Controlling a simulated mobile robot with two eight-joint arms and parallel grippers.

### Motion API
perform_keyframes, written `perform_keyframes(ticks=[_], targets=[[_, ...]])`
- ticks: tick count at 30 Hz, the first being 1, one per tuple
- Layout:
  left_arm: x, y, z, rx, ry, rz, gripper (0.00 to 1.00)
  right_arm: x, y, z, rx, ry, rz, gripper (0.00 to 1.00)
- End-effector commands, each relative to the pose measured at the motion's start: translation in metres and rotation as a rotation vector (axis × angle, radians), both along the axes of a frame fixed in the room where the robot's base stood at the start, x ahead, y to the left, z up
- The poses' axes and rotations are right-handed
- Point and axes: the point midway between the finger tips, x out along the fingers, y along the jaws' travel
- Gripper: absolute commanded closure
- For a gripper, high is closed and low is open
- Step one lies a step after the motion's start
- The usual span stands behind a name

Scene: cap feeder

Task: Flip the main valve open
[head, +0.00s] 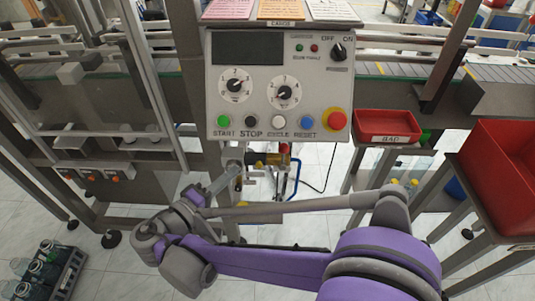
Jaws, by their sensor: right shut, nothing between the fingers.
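The main valve (270,158) is a small brass-coloured fitting under the control panel, with a red and yellow part at its right end. Its handle is too small to make out, so I cannot tell its position. My right arm comes in from the lower right and bends back up on the left. My right gripper (233,171) is shut and empty, just below and left of the valve. I cannot tell whether its fingertips touch the fitting. My left gripper is not in view.
The control panel (280,85), with dials, buttons and a red emergency knob (336,120), hangs just above the valve. A blue hose (296,180) and a black cable run down beside it. A red bin (387,126) stands to the right. A conveyor runs behind.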

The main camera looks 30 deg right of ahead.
Motion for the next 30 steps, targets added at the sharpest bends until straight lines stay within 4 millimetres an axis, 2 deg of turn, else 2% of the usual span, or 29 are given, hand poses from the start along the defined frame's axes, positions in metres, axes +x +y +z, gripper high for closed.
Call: perform_keyframes(ticks=[5, 8, 19, 24, 30], targets=[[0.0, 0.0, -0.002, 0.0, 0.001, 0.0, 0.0, 0.003, -0.008, -0.002, 0.0, 0.001, -0.002, 1.0], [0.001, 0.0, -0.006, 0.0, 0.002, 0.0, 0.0, 0.009, -0.022, -0.004, 0.0, 0.002, -0.004, 1.0], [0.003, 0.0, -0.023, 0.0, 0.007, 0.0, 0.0, 0.042, -0.092, -0.013, 0.0, 0.002, -0.005, 1.0], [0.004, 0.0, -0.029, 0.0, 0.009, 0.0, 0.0, 0.033, -0.115, -0.018, 0.001, 0.002, -0.002, 1.0], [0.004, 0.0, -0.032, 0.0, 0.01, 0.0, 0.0, 0.029, -0.126, -0.019, 0.0, 0.001, 0.0, 1.0]])
